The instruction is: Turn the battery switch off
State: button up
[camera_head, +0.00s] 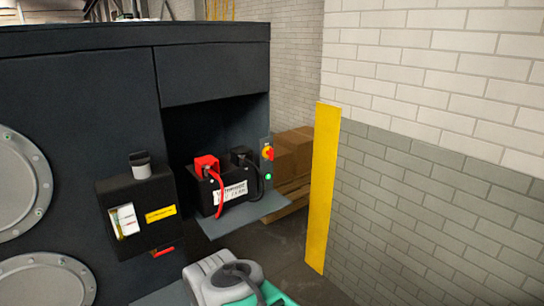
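The battery switch (267,153) is a small red and yellow rotary knob on a narrow grey panel (266,166). The panel stands at the right edge of an open bay in the dark chassis. A green light (268,177) glows below the knob. The knob is too small for me to read its position. Left of it, a black battery (222,191) with a red terminal cover (206,163) and a black one (241,154) sits on a shelf. A grey and teal part of my arm shows at the bottom centre. My gripper's fingers are not visible.
The shelf (247,215) juts out below the battery. A black box (140,205) with a yellow label sticks out of the chassis (90,90) at left. A yellow corner guard (323,187) edges the brick wall (430,150) at right. Cardboard boxes (292,155) stand behind.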

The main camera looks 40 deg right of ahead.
aim_at(270, 152)
jog(key=z, duration=2)
jog(key=i, duration=1.4)
jog(key=u, duration=2.55)
